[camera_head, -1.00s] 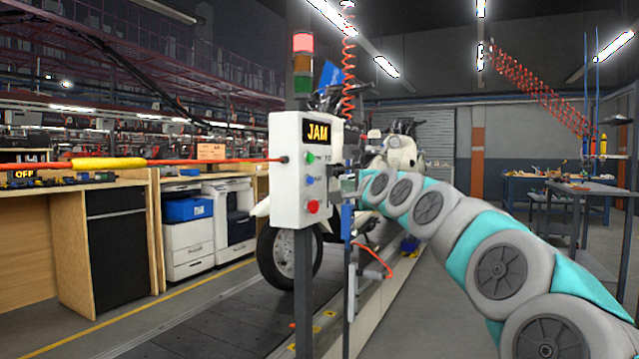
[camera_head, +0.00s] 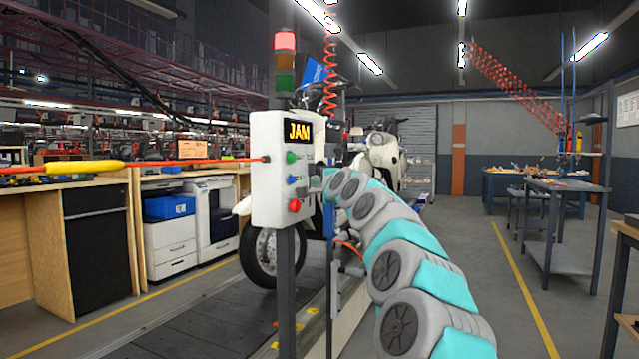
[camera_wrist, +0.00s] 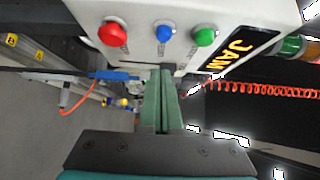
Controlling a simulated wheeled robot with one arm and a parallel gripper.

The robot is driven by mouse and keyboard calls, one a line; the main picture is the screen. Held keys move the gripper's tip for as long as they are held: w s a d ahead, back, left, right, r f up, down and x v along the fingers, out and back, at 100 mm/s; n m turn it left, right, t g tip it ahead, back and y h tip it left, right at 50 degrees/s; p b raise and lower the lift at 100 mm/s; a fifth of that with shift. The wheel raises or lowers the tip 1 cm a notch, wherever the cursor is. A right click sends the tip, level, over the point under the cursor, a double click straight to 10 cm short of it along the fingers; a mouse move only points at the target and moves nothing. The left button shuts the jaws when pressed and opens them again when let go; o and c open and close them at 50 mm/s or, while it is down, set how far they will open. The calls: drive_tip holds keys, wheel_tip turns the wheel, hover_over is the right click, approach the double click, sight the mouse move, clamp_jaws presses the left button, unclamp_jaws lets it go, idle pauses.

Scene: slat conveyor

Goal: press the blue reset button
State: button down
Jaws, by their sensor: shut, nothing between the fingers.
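The blue reset button (camera_head: 291,180) sits on the front of a white control box (camera_head: 264,203), between a green button (camera_head: 291,157) above and a red button (camera_head: 294,206) below. In the wrist view the blue button (camera_wrist: 163,33) lies between the red button (camera_wrist: 112,34) and the green button (camera_wrist: 204,37). My gripper (camera_wrist: 163,73) is shut and empty. Its fingertips point towards the blue button and appear apart from it, near the box's edge. In the head view my gripper (camera_head: 318,172) is small, to the right of the box, partly hidden by my arm.
The box is on a dark post with a lit red stack light (camera_head: 285,41) on top; its display reads JAM. A red cord with a yellow sleeve (camera_head: 84,167) reaches the box's left. A scooter (camera_head: 385,150) is behind.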

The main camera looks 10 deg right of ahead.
sight(293, 180)
drive_tip(key=w+a, duration=0.3)
drive_tip(key=shift+a+p, duration=0.25)
drive_tip(key=shift+p, duration=0.1)
